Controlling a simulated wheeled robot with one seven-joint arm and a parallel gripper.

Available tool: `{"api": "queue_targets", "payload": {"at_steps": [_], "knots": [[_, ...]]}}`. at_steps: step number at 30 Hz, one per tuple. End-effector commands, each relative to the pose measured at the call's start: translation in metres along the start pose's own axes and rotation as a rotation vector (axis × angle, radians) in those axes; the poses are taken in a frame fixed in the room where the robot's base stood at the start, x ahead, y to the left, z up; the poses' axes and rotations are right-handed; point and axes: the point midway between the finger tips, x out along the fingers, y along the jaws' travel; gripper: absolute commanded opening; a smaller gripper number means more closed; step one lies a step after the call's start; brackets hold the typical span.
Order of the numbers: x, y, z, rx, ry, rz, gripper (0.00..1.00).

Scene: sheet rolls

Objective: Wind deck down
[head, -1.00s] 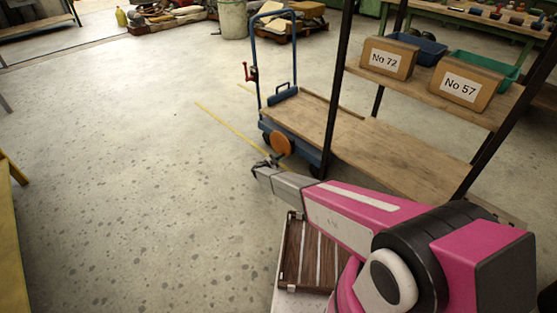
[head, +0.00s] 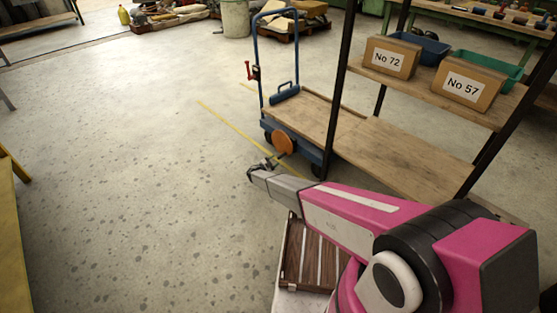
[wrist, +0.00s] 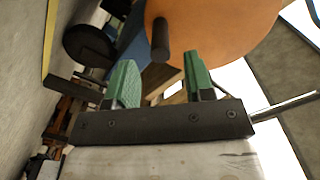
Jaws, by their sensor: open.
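The blue trolley (head: 280,130) carries a wooden deck (head: 305,117), which sits low, beside the shelf rack. An orange handwheel (head: 283,143) is on the trolley's near side, and it fills the top of the wrist view (wrist: 225,30). A dark crank handle (wrist: 160,38) sticks out from the wheel toward me. My gripper (head: 258,170) is just in front of the wheel. In the wrist view my gripper (wrist: 159,66) shows two green-padded fingers, open. The handle's end lies between and slightly beyond the fingertips; I cannot tell whether it touches either one.
A wooden shelf rack (head: 420,165) with black posts stands right of the trolley, holding boxes marked No 72 (head: 390,58) and No 57 (head: 465,84). The floor (head: 120,180) to the left is clear.

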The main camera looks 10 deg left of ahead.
Motion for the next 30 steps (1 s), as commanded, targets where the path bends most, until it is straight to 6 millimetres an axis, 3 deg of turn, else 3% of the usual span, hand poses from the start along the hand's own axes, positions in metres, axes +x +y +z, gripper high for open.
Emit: {"api": "queue_targets", "payload": {"at_steps": [3,9,21,22,26,30], "knots": [[-0.024,0.0,-0.001,0.0,-0.002,-0.002,0.48],[-0.049,0.0,0.0,0.0,-0.001,-0.001,0.48],[-0.058,0.0,0.0,0.0,0.0,0.0,0.48],[-0.058,0.0,0.0,0.0,0.0,0.0,0.45],[-0.053,0.002,-0.011,-0.018,0.001,0.02,0.03],[-0.032,0.011,-0.059,-0.117,-0.002,0.118,0.0]]}}
